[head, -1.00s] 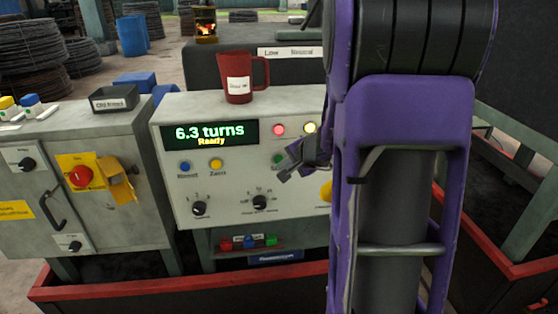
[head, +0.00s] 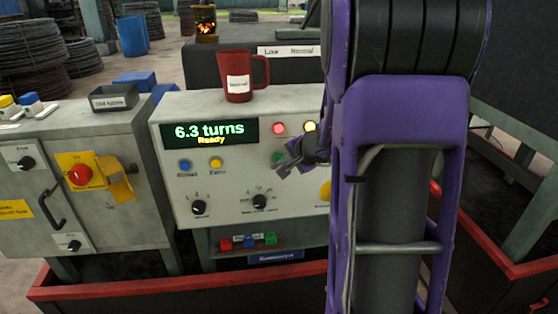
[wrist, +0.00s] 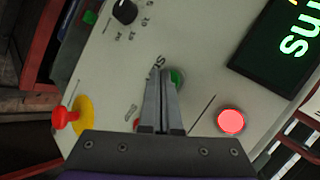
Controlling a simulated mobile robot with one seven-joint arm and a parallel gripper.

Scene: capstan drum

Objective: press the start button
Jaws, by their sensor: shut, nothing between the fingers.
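The green start button (head: 277,157) is on the pale control panel (head: 230,190), right of the yellow button; its label is covered. In the wrist view the green button (wrist: 178,76) shows just beyond and right of my fingertips, partly hidden by them. My gripper (head: 281,171) is shut and empty, its tips close in front of the panel just below the button. The gripper also shows in the wrist view (wrist: 163,74). I cannot tell whether the tips touch the button. The display (head: 209,132) reads "6.3 turns" and "Ready".
Blue (head: 184,167) and yellow (head: 217,164) buttons are to the left, knobs below. A red stop button (wrist: 60,117) is near the gripper. A red mug (head: 239,78) stands on top of the panel.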

